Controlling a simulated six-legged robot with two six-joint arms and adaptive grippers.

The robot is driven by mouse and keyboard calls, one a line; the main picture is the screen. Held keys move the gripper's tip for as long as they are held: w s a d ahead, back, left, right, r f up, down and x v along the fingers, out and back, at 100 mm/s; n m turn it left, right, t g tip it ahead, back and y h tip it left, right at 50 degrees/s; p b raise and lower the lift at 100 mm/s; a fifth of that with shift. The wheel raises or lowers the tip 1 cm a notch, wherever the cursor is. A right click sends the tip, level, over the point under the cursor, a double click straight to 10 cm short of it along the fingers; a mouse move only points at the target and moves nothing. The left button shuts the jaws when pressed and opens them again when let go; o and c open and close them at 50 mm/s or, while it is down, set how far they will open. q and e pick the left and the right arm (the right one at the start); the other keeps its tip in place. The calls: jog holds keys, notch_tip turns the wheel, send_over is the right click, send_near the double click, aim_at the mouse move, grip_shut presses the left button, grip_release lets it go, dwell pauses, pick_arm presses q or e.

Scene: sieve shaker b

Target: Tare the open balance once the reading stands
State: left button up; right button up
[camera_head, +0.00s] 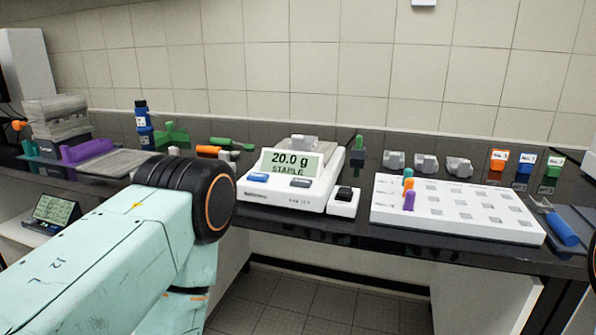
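The open balance (291,180) is a white unit standing on the dark bench in the middle of the head view. Its display (290,162) reads "20.0 g" with "STABLE" below it. A blue button (258,177) is under the display on the left and a grey button (301,183) on the right. A small grey-white object (298,142) sits at the back on top of the balance. My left arm reaches in from the left, with its dark joint close to the balance's left front. Neither gripper is in view.
A small white box with a black top (344,200) stands right of the balance. A white tray (470,228) with several square slots and coloured pegs lies further right. Coloured bins (498,159) stand behind it. A sieve shaker stack (60,118) and purple part (88,150) are left.

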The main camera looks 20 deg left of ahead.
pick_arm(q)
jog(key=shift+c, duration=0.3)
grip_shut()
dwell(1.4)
